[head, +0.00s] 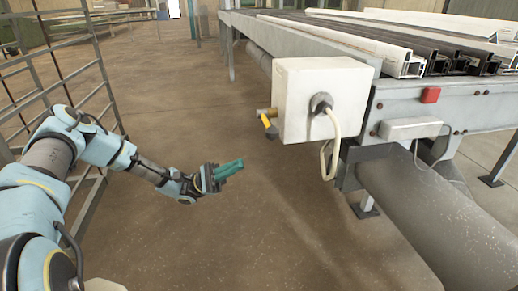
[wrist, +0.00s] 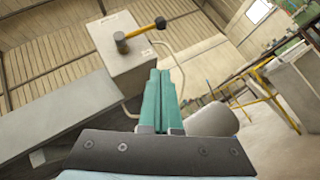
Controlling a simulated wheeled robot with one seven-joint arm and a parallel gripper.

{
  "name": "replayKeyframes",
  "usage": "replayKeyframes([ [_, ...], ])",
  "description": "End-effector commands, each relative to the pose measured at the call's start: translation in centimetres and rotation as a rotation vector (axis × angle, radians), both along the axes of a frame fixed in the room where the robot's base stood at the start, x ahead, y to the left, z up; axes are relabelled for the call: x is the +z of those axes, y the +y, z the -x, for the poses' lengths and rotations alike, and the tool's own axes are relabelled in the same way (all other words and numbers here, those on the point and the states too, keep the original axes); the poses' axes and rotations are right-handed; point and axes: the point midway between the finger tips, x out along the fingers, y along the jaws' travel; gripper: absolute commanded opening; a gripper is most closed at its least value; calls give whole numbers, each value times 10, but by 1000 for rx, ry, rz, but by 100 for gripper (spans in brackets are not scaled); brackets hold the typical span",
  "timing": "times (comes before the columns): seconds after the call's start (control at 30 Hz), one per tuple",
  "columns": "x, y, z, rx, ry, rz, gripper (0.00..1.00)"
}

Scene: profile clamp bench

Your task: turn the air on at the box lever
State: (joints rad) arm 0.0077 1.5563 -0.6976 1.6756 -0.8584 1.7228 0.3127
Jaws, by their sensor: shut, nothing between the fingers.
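The white box (head: 318,98) is fixed to the end of the bench frame in the head view. Its lever (head: 268,124), with a yellow handle, sticks out from the box's left side beside a brass fitting. In the wrist view the fingers (wrist: 160,75) point up toward the box's lower right.
A pale cable (head: 334,135) loops down from the box. The bench (head: 400,95) carries several profiles and has a red button (head: 430,95). A thick grey cylinder (head: 425,215) runs beneath it. A wire rack (head: 85,70) stands behind my arm. Floor between is clear.

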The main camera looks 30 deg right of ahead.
Motion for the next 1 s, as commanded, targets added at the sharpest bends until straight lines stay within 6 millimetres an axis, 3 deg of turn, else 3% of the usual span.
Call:
replayKeyframes([
  [0.47,3,-2,0,4,11,11,0],
  [0.63,18,-10,13,3,12,10,0],
  [1.0,67,-42,61,0,11,9,0],
])
